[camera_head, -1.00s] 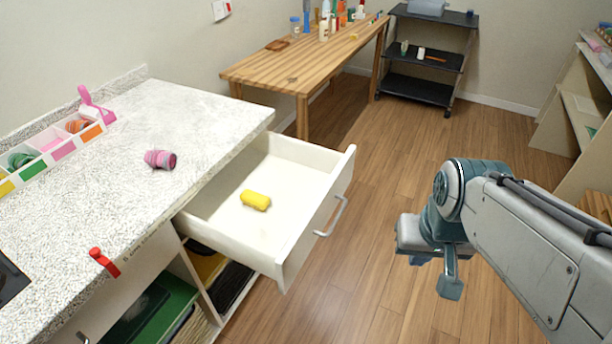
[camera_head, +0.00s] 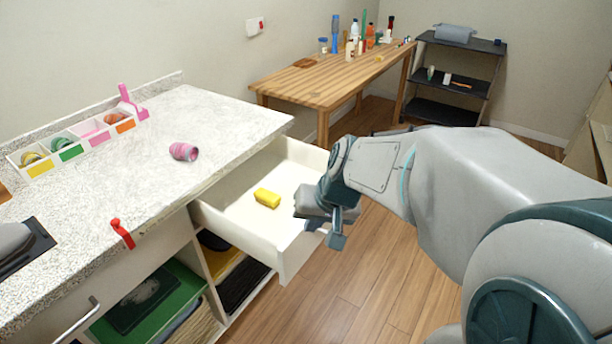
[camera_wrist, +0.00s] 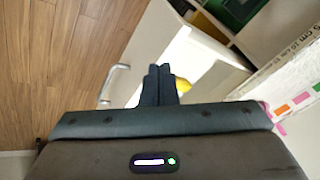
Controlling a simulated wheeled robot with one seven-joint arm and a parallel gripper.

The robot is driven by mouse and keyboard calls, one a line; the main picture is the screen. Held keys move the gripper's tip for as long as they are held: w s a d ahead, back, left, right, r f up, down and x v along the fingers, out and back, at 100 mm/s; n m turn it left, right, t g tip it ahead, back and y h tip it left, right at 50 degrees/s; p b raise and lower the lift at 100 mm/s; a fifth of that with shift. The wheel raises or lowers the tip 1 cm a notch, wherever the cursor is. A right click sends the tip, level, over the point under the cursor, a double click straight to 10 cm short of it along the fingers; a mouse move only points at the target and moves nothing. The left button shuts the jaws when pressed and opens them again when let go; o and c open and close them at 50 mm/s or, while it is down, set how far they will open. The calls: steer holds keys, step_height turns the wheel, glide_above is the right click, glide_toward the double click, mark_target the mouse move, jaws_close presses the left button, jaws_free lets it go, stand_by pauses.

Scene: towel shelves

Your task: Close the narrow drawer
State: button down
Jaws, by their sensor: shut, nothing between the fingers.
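The narrow white drawer (camera_head: 291,262) is pulled far out from under the speckled counter in the head view. A yellow rolled item (camera_head: 267,198) lies inside it. My gripper (camera_head: 337,232) is at the drawer's front panel, and my arm hides much of that panel and its handle. In the wrist view, my gripper (camera_wrist: 159,84) has its fingers together with nothing between them, over the drawer front. The drawer handle (camera_wrist: 113,84) shows just left of the fingers there. I cannot tell whether the fingers touch the drawer.
The counter (camera_head: 200,115) holds a pink roll (camera_head: 184,152), a red clamp-like item (camera_head: 122,233) and a divided bin (camera_head: 72,154). Open shelves with a green tray (camera_head: 150,308) are below. A wooden table (camera_head: 335,78) stands behind. The floor (camera_head: 365,280) in front is clear.

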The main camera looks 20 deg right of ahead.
steer(key=w+d+f+m+t+h+b, duration=0.1)
steer(key=w+d+f+m+t, duration=0.15)
steer(key=w+d, duration=0.4)
steer(key=w+d+f+m+t+h+b, duration=0.1)
steer(key=w+d+f+m+b, duration=0.2)
steer(key=d, duration=0.6)
steer(key=b+x, duration=0.1)
steer(key=x, duration=0.9)
steer(key=shift+s+f, duration=0.25)
steer(key=shift+f, duration=0.1)
steer(key=shift+a+m+g, duration=0.1)
steer(key=shift+m+g, duration=0.15)
